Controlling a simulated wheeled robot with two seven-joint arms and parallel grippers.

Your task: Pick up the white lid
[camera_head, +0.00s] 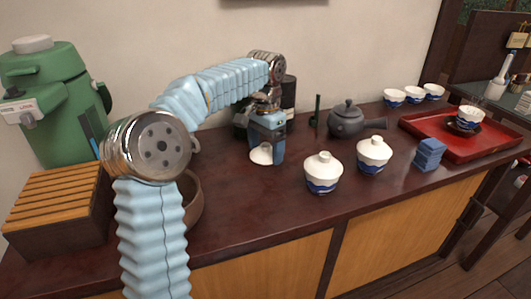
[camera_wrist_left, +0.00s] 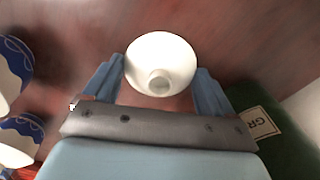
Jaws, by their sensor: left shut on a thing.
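The white lid (camera_head: 260,155) is at the middle of the dark counter, under my left gripper (camera_head: 267,150). In the left wrist view the round lid (camera_wrist_left: 160,58) lies between the two blue fingers, with its small knob towards the gripper. My left gripper (camera_wrist_left: 160,70) is shut on the lid and points down. The fingers partly cover the lid in the head view. I cannot tell whether its rim touches the counter. My right gripper is not in view.
Two lidded blue-and-white bowls (camera_head: 323,178) (camera_head: 374,158) stand right of the gripper. A green canister (camera_wrist_left: 263,130) is close beside the gripper. A green dispenser (camera_head: 55,105) stands left.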

